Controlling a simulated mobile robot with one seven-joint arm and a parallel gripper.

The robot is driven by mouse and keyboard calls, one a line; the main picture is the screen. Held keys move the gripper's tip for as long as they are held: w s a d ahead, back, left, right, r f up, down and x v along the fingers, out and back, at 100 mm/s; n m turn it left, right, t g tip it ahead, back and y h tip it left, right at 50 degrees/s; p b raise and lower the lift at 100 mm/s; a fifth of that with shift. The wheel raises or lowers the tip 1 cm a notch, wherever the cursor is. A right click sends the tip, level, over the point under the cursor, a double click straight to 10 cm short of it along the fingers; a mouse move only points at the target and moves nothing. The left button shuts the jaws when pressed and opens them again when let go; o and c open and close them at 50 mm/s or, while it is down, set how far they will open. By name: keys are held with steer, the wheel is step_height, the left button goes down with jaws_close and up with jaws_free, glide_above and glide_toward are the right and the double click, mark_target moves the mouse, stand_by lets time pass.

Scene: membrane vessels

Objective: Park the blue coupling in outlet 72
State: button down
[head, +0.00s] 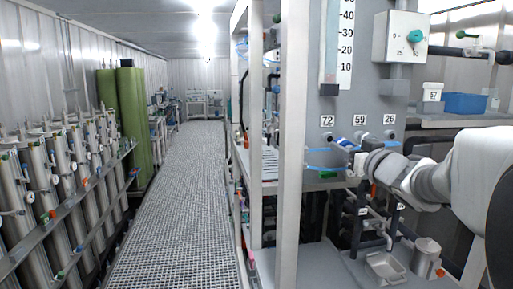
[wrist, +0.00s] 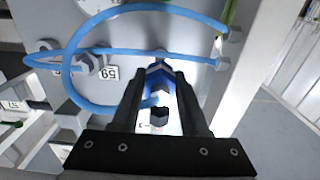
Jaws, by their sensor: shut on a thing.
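My gripper (head: 352,148) is in front of the grey panel, below the 72 and 59 labels. It is shut on the blue coupling (head: 346,144). In the wrist view the blue coupling (wrist: 157,76) sits between the two dark fingers. A blue hose (wrist: 72,75) loops in front of the panel there. Outlet 72 (head: 327,136) is under its label (head: 327,121), a little left of the gripper and apart from the coupling in the head view. The 59 label (wrist: 108,74) appears inverted in the wrist view.
Outlets 59 (head: 358,134) and 26 (head: 389,134) are to the right on the same panel (head: 400,100). A white upright post (head: 291,130) stands left of it. A metal tray (head: 385,266) is below. The grated aisle (head: 185,200) is clear.

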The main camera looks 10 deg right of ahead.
steer(key=shift+w+b, duration=0.3)
steer(key=shift+w, duration=1.7)
steer(key=shift+p, duration=0.6)
stand_by(0.5)
steer(key=shift+w, duration=0.55)
stand_by(0.3)
steer(key=shift+c, duration=1.7)
jaws_free()
steer(key=shift+s+a, duration=0.1)
steer(key=shift+s, duration=0.05)
